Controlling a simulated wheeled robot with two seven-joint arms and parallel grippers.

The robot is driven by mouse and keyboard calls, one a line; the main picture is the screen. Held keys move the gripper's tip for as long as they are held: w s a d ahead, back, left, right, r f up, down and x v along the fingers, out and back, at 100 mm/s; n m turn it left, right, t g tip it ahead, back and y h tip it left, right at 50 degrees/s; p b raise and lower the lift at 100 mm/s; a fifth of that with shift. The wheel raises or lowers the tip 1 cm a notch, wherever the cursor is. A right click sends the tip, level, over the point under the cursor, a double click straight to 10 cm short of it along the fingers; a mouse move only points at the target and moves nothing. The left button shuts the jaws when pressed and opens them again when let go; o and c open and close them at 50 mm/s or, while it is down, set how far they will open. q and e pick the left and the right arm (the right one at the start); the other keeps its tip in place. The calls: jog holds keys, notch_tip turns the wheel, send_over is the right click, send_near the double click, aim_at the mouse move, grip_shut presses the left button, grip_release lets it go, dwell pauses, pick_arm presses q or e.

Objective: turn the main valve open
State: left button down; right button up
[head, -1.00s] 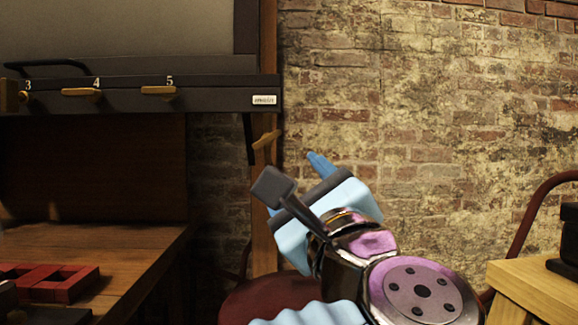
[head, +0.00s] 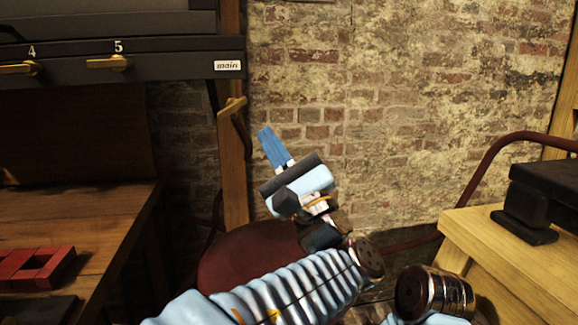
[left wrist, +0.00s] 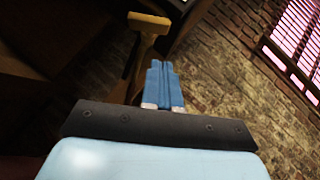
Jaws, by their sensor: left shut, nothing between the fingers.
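The main valve is a brass lever (head: 231,107) on a wooden post, below and beside the white "main" label (head: 228,65) on the dark panel. My left gripper (head: 267,133) is shut and empty, to the right of the lever and a little lower in the head view, apart from it. In the left wrist view a yellow brass handle (left wrist: 149,22), which looks like the same lever, lies beyond and slightly left of my blue fingertips (left wrist: 161,66). The fingers are together. My right gripper is not in view.
Numbered brass handles (head: 109,62) line the panel at left. A wooden bench (head: 90,225) with a red block frame (head: 36,267) is lower left. A dark red round seat (head: 235,265) is below my left arm. A wooden table (head: 520,262) stands at right.

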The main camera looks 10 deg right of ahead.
aim_at(247, 103)
pick_arm(q)
jog(key=shift+a+r, duration=0.55)
jog(key=shift+r, duration=0.35)
jog(key=shift+a+r, duration=0.5)
jog(key=shift+r, duration=0.35)
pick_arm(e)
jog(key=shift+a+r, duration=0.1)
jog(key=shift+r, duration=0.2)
